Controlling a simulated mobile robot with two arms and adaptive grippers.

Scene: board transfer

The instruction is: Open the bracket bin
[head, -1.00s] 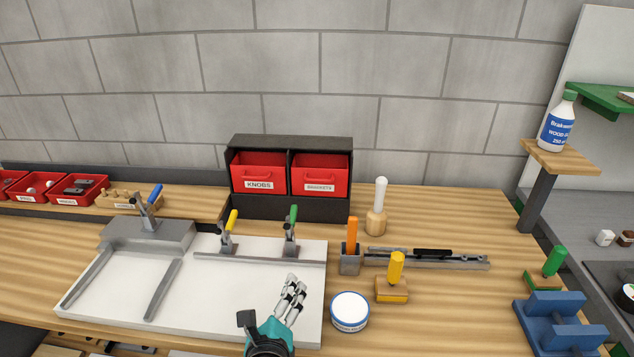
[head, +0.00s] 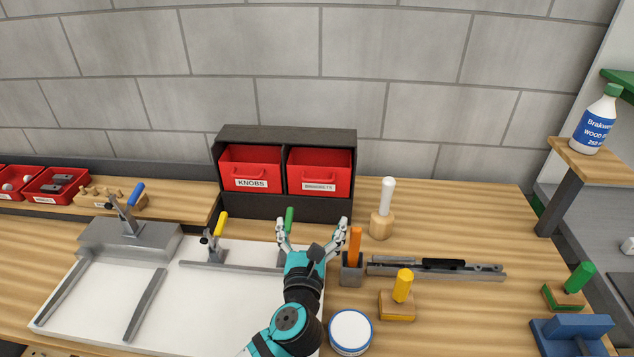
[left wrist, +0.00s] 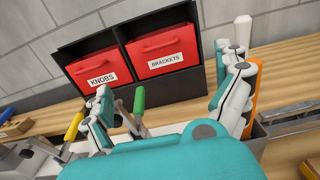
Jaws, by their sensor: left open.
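The bracket bin (head: 319,174) is the red right-hand drawer in a dark cabinet (head: 285,206) against the wall. Its label reads BRACKETS in the left wrist view (left wrist: 165,57), and a red handle runs above the label. It looks shut, with its front level with the knobs bin (head: 251,170) on its left. My left gripper (head: 311,226) is open and empty, in front of and below the bracket bin, apart from it. Its spread fingers also show in the left wrist view (left wrist: 170,105). My right gripper is not in view.
A green-handled clamp (head: 289,218) stands by the left finger. A grey holder with an orange handle (head: 354,247) is close to the right finger. A white-topped wooden tool (head: 383,210) stands right of the cabinet. A white-lidded tin (head: 350,331) sits in front.

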